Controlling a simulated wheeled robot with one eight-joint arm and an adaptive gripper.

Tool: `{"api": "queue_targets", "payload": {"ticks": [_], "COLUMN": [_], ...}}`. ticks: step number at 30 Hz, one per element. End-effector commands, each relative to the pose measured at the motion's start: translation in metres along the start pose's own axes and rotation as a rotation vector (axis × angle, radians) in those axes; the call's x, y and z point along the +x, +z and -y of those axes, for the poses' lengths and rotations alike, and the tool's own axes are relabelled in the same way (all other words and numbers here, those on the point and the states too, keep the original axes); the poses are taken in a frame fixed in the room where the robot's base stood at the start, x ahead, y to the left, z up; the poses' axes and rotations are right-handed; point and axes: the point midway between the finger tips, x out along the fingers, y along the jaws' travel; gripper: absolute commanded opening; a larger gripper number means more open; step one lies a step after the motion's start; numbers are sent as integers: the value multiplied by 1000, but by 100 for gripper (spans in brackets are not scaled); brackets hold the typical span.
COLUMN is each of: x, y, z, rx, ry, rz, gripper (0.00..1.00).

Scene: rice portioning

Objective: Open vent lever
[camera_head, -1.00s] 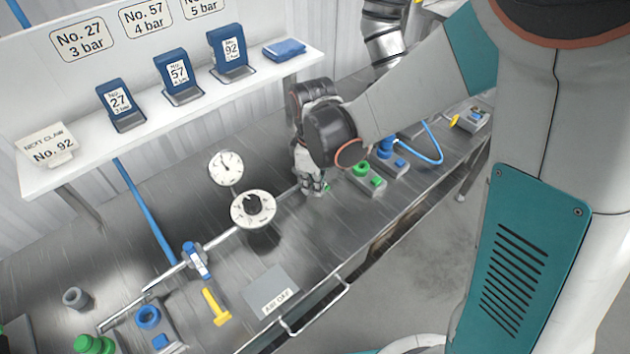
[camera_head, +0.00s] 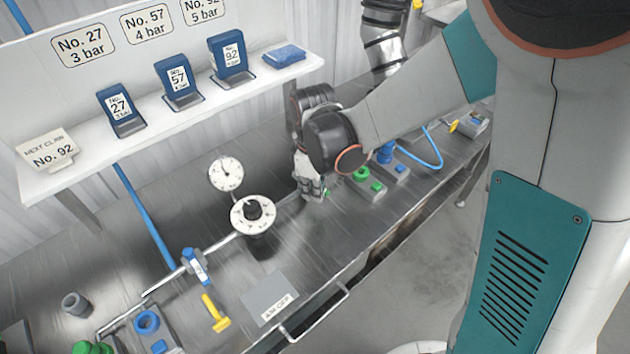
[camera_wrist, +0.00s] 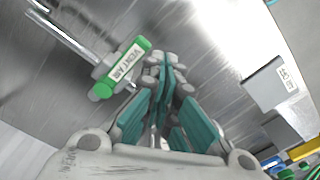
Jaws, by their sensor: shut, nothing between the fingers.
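The vent lever (camera_wrist: 124,67) is a green handle with a white "VENT AIR" label. It sits on a metal pipe in the wrist view, just left of my fingertips. My gripper (camera_wrist: 163,68) is shut with its teal-padded fingers together and nothing between them. Its tips are close to the lever's right side; I cannot tell whether they touch it. My arm hides the rest.
A round gauge (camera_head: 225,174) and a dial with a black knob (camera_head: 253,214) stand left of my gripper. A blue-handled valve (camera_head: 196,266) and a yellow lever (camera_head: 215,312) are nearer. A green button box (camera_head: 367,182) stands to the right. The shelf (camera_head: 170,115) runs behind.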

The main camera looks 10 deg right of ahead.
Motion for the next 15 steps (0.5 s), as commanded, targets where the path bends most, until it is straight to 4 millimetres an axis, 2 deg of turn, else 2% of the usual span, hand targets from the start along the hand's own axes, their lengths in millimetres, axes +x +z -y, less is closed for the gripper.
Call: {"api": "queue_targets", "payload": {"ticks": [15], "x": [0], "y": [3], "z": [-6], "rx": [2], "ry": [0], "rz": [0], "gripper": [0]}}
